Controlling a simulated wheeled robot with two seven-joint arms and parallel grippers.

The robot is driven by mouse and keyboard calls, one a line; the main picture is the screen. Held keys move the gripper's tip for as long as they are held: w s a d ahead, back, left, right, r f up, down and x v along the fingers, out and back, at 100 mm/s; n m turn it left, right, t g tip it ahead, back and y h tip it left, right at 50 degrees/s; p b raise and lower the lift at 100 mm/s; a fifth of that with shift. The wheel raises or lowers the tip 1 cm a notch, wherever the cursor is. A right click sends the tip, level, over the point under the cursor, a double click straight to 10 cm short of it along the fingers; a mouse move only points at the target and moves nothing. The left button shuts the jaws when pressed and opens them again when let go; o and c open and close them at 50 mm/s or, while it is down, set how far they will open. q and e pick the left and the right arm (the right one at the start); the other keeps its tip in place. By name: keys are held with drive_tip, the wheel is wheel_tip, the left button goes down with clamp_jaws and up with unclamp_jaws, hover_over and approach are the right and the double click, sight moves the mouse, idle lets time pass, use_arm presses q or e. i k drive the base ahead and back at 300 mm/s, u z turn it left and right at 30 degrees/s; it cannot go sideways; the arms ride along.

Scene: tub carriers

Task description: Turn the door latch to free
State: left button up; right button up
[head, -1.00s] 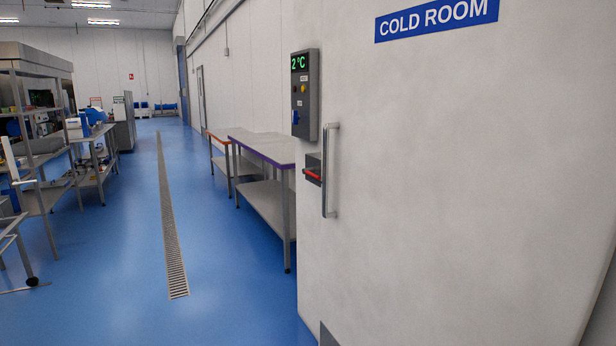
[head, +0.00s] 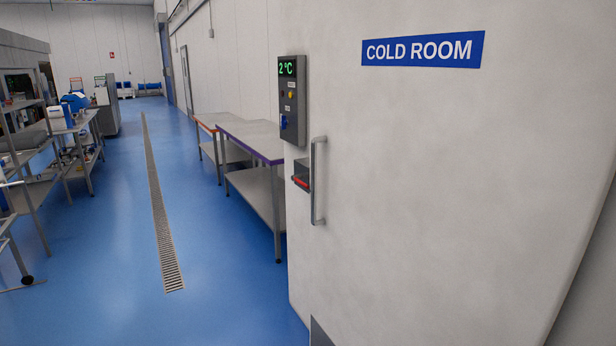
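The white cold room door (head: 420,190) fills the right half of the head view, with a blue "COLD ROOM" sign (head: 423,50) high on it. The door latch (head: 301,182) is a small dark grey block with a red lever lying roughly level, near the door's left edge. A vertical metal pull handle (head: 318,180) stands just right of the latch. Above the latch is a grey control box (head: 292,101) with a green "2 °C" display and a blue switch. Neither of my grippers shows in the view.
Two metal tables (head: 256,140) stand along the wall left of the door. Blue floor with a long drain grate (head: 160,215) is open in the middle. Shelving and benches (head: 78,135) with equipment line the left side.

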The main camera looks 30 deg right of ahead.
sight(298, 178)
drive_tip(key=z, duration=0.6)
drive_tip(key=i, duration=1.35)
drive_tip(key=z, duration=0.25)
